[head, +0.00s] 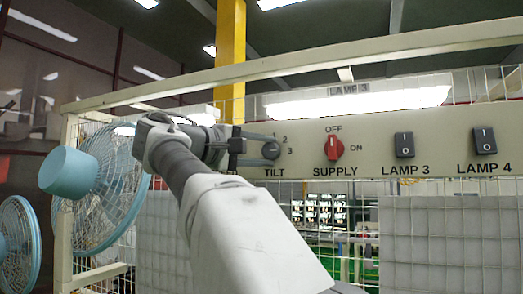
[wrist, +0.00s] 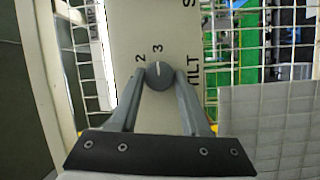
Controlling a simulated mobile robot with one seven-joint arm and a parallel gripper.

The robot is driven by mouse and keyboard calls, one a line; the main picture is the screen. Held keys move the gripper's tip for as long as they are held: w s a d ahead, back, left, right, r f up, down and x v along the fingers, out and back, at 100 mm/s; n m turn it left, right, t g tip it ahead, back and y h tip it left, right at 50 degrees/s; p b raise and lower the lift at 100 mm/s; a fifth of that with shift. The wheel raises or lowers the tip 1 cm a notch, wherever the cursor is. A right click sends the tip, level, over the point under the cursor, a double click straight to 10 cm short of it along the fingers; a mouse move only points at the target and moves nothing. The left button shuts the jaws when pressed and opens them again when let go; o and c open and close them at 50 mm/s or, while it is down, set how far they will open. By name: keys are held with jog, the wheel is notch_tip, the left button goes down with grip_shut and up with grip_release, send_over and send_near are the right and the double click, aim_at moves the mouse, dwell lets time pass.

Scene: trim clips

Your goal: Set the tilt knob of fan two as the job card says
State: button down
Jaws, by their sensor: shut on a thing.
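The tilt knob (head: 271,150) is a dark round knob on the pale control panel, above the word TILT and beside the numbers 1, 2 and 3. It also shows in the wrist view (wrist: 160,75), where its light pointer line points up towards the 3. My gripper (head: 262,149) reaches it from the left in the head view. In the wrist view, my gripper (wrist: 159,80) is shut on the knob with one finger at each side. The number 1 is hidden in the wrist view. I see no job card, and no fan label is readable.
A red SUPPLY switch (head: 334,147) is right of the knob, its mark up at OFF. Switches for LAMP 3 (head: 404,145) and LAMP 4 (head: 484,141) lie further right. A blue fan (head: 70,172) is at left behind wire mesh; another fan (head: 18,245) is lower left.

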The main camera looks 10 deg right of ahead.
jog(key=shift+c, duration=1.9)
grip_release()
jog(key=v, duration=1.7)
jog(key=shift+a, duration=0.2)
